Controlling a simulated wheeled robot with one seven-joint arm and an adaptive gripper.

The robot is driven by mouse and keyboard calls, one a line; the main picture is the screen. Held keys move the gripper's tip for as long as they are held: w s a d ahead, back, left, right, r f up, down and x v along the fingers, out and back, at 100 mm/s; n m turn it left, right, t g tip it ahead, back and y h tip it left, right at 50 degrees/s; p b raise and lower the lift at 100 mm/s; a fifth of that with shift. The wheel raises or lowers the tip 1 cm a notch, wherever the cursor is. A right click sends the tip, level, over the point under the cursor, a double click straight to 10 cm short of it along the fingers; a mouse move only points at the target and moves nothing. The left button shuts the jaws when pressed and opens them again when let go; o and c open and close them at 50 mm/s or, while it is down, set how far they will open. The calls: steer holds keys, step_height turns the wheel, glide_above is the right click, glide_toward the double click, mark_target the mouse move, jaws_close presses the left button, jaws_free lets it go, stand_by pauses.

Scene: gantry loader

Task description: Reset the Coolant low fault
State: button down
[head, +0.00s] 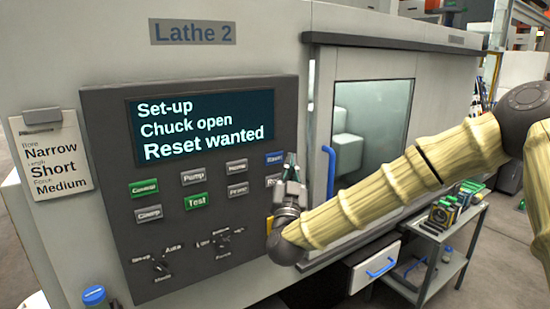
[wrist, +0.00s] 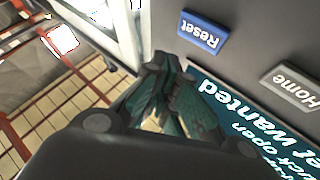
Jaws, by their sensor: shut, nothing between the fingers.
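The control panel (head: 115,245) of Lathe 2 carries a dark screen (head: 203,122) reading "Set-up, Chuck open, Reset wanted". The blue Reset button (head: 274,159) sits at the right end of the upper button row. In the wrist view the Reset button (wrist: 202,33) shows upside down, with the grey Home button (wrist: 292,88) to its right. My gripper (head: 290,160) is shut and empty, just right of the Reset button in the head view. In the wrist view its fingertips (wrist: 168,62) are to the lower left of the button and apart from it in the picture.
Other buttons include Pump (head: 193,177), green Test (head: 196,201) and Clamp (head: 148,213), with rotary switches below. My gripper partly hides a button under Reset. The door's blue handle (head: 329,172) is close to the right. A cart (head: 432,238) and an open drawer (head: 372,270) are lower right.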

mark_target(280, 161)
steer(key=shift+w+a+b, duration=0.2)
steer(key=shift+w+a, duration=0.35)
steer(key=shift+w, duration=0.2)
steer(key=shift+w+a+b, duration=0.15)
steer(key=shift+w+a, duration=0.4)
steer(key=shift+w, duration=0.2)
steer(key=shift+w+a, duration=0.15)
steer(key=shift+w, duration=0.05)
stand_by(0.4)
steer(key=shift+w+a+b, duration=0.15)
steer(key=shift+b, duration=0.15)
steer(key=shift+w+a, duration=0.15)
steer(key=shift+w, duration=0.15)
stand_by(0.8)
steer(key=shift+s+b, duration=0.1)
steer(key=shift+b, duration=0.2)
steer(key=shift+s+d, duration=0.4)
steer(key=shift+s, duration=0.15)
